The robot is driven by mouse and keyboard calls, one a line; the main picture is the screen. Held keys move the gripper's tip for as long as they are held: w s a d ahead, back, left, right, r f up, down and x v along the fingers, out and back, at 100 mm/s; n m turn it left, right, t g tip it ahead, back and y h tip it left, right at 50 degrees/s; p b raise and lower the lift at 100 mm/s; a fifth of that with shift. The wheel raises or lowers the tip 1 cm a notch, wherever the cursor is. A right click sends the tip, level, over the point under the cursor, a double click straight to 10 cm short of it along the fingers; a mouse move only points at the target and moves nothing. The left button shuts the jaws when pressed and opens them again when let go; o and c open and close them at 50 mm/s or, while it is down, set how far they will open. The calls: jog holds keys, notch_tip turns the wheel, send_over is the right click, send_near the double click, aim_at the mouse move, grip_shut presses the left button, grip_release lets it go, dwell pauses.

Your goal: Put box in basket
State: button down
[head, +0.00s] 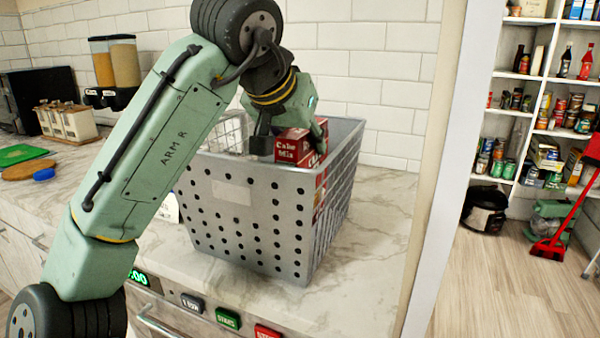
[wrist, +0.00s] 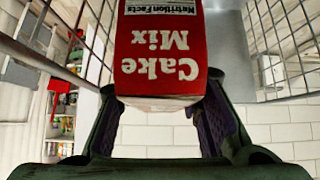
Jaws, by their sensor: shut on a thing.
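A red cake mix box (head: 294,147) is at the mouth of the grey basket (head: 240,222). Its upper part stands above the rim, and more red shows through the basket's right mesh side. My gripper (head: 290,133) reaches down over the basket and is shut on the box. In the wrist view, the box (wrist: 165,55) sits between the two fingers of my gripper (wrist: 168,115), with wire mesh on both sides. I cannot tell whether the box touches the basket's floor.
The basket stands on a marble counter (head: 350,235) against a white tiled wall. Food dispensers (head: 112,70), a green cutting board (head: 20,155) and a wooden board (head: 28,169) are at the left. Pantry shelves (head: 530,90) stand beyond the wall edge at the right.

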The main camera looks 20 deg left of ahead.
aim_at(304, 164)
jog(key=shift+f, duration=2.15)
jog(key=c, duration=1.1)
grip_release()
jog(key=shift+f, duration=0.15)
